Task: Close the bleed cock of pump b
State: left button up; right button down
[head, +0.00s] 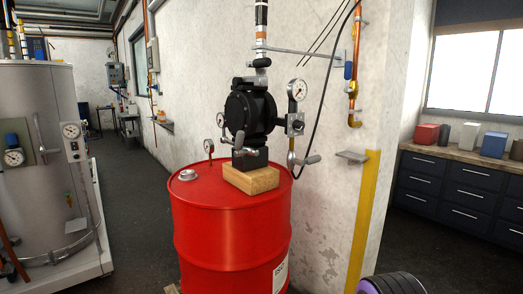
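A black pump (249,112) sits on a wooden block (252,178) on top of a red drum (232,235). A round white gauge (297,90) is at the pump's right, above a grey fitting (295,125). Below that fitting, a brass-coloured stem leads to a grey lever (312,159) that points right. Another small lever (223,140) is at the pump's left, under a small gauge (221,119). I see no label naming pump b, and I cannot tell which lever is the bleed cock or its setting. Neither gripper is in view.
A grey tank (35,150) with gauges stands at the left. A white wall (330,190) with copper pipe (357,70) is close behind the drum. A small shelf bracket (352,156) juts from it. Dark drawers (455,190) stand at the right. The floor (130,215) left of the drum is clear.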

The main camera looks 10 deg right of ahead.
aim_at(239, 143)
jog(key=z, duration=1.1)
jog(key=i, duration=1.15)
jog(key=u, duration=2)
